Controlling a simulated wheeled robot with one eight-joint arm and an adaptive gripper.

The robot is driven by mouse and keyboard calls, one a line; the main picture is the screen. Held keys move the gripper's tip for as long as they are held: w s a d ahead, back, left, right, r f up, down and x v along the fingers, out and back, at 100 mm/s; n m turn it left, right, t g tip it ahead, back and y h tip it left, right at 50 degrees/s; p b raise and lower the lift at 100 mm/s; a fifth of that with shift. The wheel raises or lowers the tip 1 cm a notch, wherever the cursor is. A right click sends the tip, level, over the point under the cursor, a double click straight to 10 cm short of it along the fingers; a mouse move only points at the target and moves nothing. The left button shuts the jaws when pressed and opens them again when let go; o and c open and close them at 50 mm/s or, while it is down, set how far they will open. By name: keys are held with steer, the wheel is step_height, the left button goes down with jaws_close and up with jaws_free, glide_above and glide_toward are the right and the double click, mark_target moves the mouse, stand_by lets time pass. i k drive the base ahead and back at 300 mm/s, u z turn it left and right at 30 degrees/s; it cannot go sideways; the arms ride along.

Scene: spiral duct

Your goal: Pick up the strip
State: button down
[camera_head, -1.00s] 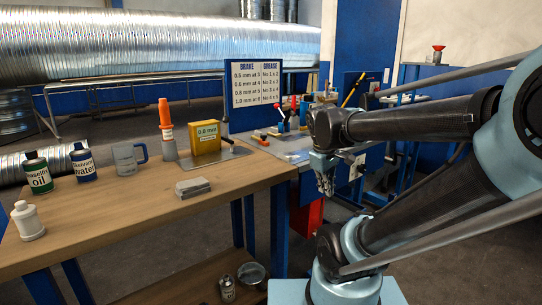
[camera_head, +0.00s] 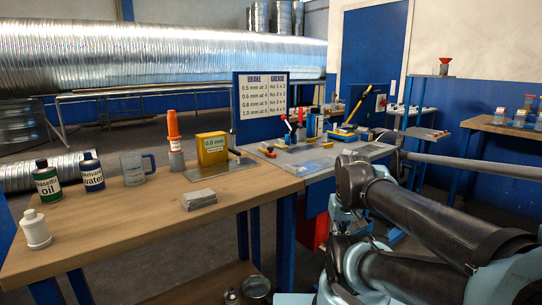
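A grey sheet-metal piece (camera_head: 210,172) lies flat on the wooden bench under and around a yellow holder labelled 0.6 mm (camera_head: 213,148). It may be the strip, but I cannot make out a separate strip for sure. My gripper (camera_head: 344,222) hangs below the dark wrist end of my arm, right of the wooden bench and in front of the grey-topped bench. It is partly hidden by my lower arm, and its fingers are not clear. It is well apart from the yellow holder.
A grey block (camera_head: 200,199), white bottle (camera_head: 35,229), oil can (camera_head: 47,181), water can (camera_head: 91,172), mug (camera_head: 136,168) and orange-tipped bottle (camera_head: 174,146) stand on the wooden bench (camera_head: 120,230).

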mark_target(368, 148)
steer(key=k, duration=1.2)
steer(key=z, duration=0.65)
steer(key=i, duration=1.75)
steer(key=u, duration=0.2)
